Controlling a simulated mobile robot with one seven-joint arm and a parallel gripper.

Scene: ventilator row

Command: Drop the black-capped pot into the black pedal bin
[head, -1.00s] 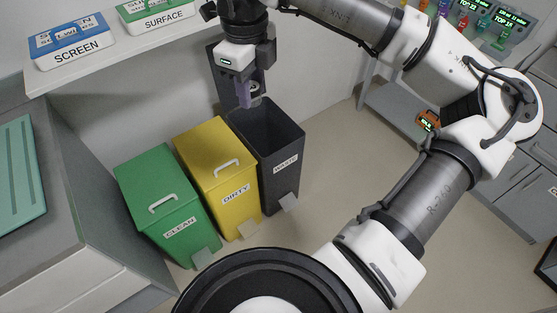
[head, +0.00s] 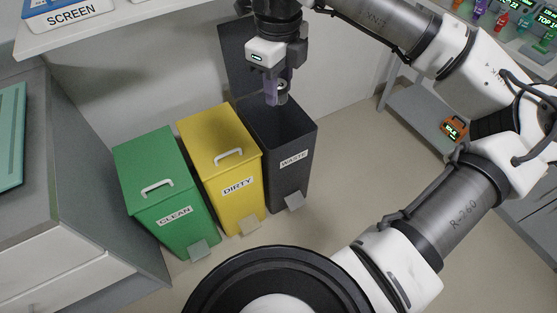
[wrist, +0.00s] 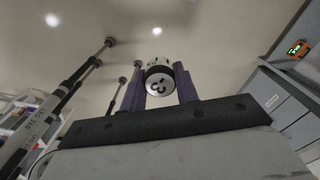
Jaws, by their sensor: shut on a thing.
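The black pedal bin (head: 290,165), labelled WASTE, stands at the right end of the bin row. Its lid (head: 250,62) is raised against the wall and its mouth is open. My gripper (head: 275,95) is over the open mouth, pointing down, shut on a small pot (head: 283,86). In the wrist view the pot (wrist: 160,82) sits between the two purple-grey fingers, its round pale end with dark marks facing the camera and a dark band around it. The cap is hard to make out. The inside bottom of the bin is hidden.
A yellow DIRTY bin (head: 222,165) and a green CLEAN bin (head: 165,190) stand left of the black bin, lids shut. A shelf (head: 130,18) runs above them at the left. A grey bench (head: 60,190) is at left.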

